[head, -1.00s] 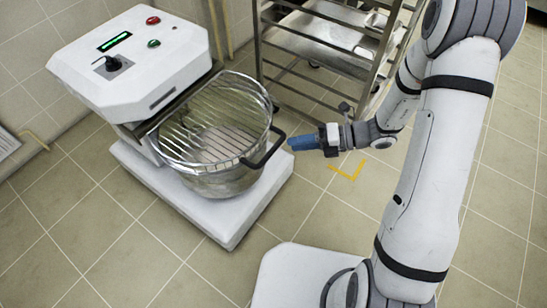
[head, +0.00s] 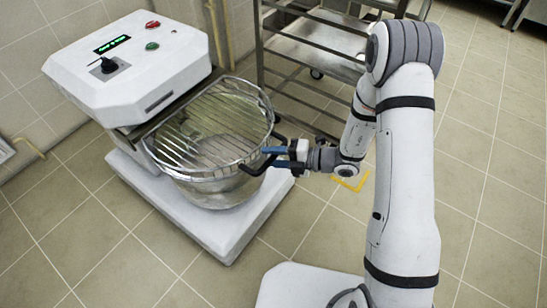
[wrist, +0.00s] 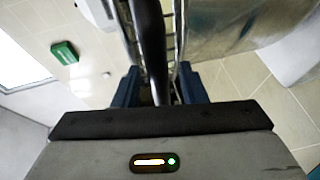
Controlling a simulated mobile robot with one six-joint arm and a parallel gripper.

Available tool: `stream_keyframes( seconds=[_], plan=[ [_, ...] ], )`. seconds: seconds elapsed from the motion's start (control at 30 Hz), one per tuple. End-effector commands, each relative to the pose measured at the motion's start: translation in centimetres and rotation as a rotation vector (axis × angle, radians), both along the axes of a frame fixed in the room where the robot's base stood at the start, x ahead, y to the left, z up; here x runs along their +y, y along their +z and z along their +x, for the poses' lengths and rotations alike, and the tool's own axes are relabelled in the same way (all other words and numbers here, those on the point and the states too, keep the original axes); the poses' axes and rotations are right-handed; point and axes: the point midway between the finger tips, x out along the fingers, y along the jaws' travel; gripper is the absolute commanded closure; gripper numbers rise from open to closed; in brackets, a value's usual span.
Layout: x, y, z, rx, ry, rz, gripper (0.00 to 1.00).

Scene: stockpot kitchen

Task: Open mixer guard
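The mixer (head: 130,60) stands at left with a steel bowl (head: 215,190) under its head. Its wire guard (head: 205,125) lies down over the bowl's top. A black handle (head: 255,168) sticks out from the guard's front right rim. My gripper (head: 268,157) is at this handle, its two blue fingers apart and pointing left. In the wrist view, the black handle bar (wrist: 152,45) runs between the open fingers, with gaps showing beside it. My gripper (wrist: 159,80) does not appear closed on it.
A steel rack (head: 310,45) stands behind my gripper and forearm. The mixer's white base (head: 225,245) extends under the bowl. Tiled floor is clear at front left and right. The wrist view shows a green sign (wrist: 65,52) on a wall.

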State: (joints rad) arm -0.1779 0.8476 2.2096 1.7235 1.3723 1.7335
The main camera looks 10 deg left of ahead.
Motion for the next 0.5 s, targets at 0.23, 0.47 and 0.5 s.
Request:
stream_keyframes(
  seconds=[0.23, 0.47, 0.5],
  plan=[
    [0.03, 0.03, 0.02, -0.001, -0.001, 0.000, 0.64],
    [0.00, 0.03, 0.02, -0.001, -0.001, 0.000, 0.83],
    [0.00, 0.03, 0.02, -0.001, -0.001, 0.000, 0.86]
  ],
)
